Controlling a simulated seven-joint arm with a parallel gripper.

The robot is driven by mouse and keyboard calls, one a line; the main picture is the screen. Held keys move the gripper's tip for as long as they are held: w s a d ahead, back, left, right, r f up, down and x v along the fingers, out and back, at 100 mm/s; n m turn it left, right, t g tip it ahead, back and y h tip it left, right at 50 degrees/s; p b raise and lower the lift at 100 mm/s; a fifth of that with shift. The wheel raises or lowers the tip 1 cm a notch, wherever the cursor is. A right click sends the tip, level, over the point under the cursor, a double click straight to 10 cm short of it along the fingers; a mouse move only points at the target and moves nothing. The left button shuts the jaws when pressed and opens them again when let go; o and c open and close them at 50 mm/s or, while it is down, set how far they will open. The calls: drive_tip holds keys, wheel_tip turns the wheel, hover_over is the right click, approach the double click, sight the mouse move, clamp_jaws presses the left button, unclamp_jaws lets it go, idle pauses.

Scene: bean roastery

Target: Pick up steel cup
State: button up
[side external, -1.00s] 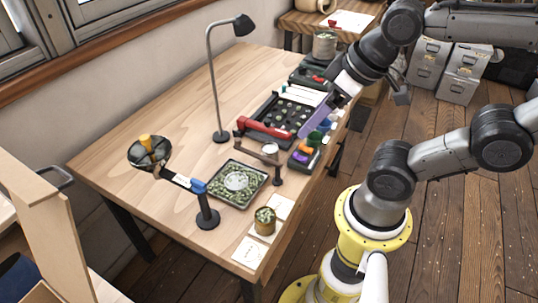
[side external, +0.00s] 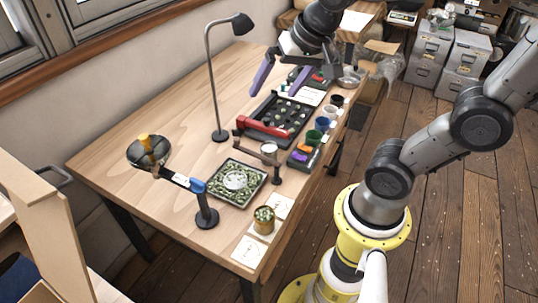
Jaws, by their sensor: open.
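My gripper (side external: 293,86) has two purple fingers spread wide apart, with nothing between them. It hangs over the far part of the table, near the far end of the black tray. A shiny silver, round vessel (side external: 349,76) stands at the far right table edge, to the right of my gripper and apart from it. It looks like steel, but it is too small to tell whether it is the steel cup. Several small cups line the right edge, including a blue cup (side external: 322,123) and a green cup (side external: 313,137).
A black tray (side external: 258,112) with a red-handled tool (side external: 264,128) lies below my gripper. A tall lamp (side external: 211,90) stands to the left. Nearer are a square tray of beans (side external: 213,190), a bean-filled tin (side external: 264,220) and a stand (side external: 207,217).

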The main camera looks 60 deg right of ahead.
drive_tip(key=w+d+f+m+g, duration=0.1)
drive_tip(key=w+d+f+m, duration=0.2)
drive_tip(key=w, duration=0.2)
drive_tip(key=m+g, duration=0.5)
hover_over(269, 150)
drive_tip(key=s+a, duration=0.1)
drive_tip(key=a, duration=0.2)
wheel_tip(269, 150, down, 17)
drive_tip(key=f, duration=0.7)
drive_tip(key=shift+s+f, duration=0.2)
drive_tip(key=shift+w+d+f, duration=0.1)
drive_tip(key=shift+d+f, duration=0.15)
drive_tip(key=shift+f, duration=1.1)
drive_tip(key=shift+w+d+f, duration=0.1)
drive_tip(key=shift+d+f, duration=0.1)
drive_tip(key=shift+f, duration=1.15)
drive_tip(key=c, duration=1.5)
